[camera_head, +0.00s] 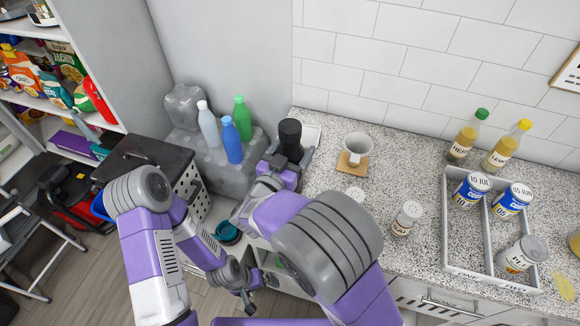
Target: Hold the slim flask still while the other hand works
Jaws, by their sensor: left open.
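A slim black flask (291,137) stands upright at the left end of the speckled counter. My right gripper (290,162) is at the flask, with its grey fingers to either side of the flask's lower part. Whether they press on it I cannot tell, and the flask's base is hidden. My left gripper (252,294) is low in front of the counter, beside my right arm. It is open and apart from the flask.
A white mug (357,146) on a cork coaster stands right of the flask. A shaker jar (405,217) stands nearer the front. A white divided crate (446,232) holds several cans. Several bottles, including a blue one (231,140), stand on a grey block at left.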

